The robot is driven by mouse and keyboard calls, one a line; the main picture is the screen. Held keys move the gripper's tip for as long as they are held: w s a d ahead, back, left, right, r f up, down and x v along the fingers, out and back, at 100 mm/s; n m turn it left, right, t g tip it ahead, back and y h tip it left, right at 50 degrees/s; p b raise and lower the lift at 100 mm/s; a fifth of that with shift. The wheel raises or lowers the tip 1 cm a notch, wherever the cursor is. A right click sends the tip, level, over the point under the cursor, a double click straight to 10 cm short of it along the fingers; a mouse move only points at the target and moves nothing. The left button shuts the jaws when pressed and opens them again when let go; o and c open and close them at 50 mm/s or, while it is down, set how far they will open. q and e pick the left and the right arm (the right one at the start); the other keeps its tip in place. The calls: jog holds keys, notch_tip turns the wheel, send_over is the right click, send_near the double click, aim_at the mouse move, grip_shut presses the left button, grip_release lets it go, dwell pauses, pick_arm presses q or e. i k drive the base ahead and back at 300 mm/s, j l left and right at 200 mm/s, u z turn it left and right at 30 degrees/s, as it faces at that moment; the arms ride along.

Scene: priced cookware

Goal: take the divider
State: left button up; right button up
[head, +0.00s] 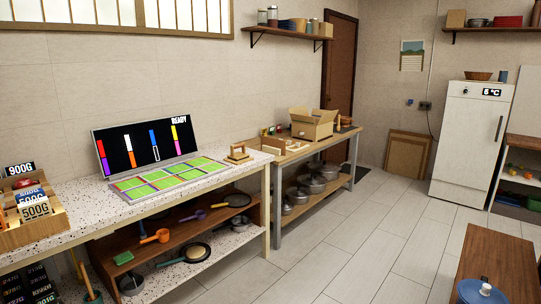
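I cannot tell for certain which thing is the divider. Upright cards marked 900G (20,169) and 500G (36,210) stand in a wooden box (30,234) at the left end of the speckled counter. A small wooden frame-like piece (239,153) stands at the counter's right end. Neither of my grippers is in view.
A screen reading READY (145,142) stands behind a green-celled panel (170,177) on the counter (130,205). Pans lie on the shelf below. A bench (325,147) holds an open carton (312,124). A blue-lidded pot (481,292) sits on a wooden table (497,258). The middle floor is clear.

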aim_at(276, 143)
jog(key=i+z, duration=0.2)
jog(key=i, duration=1.6)
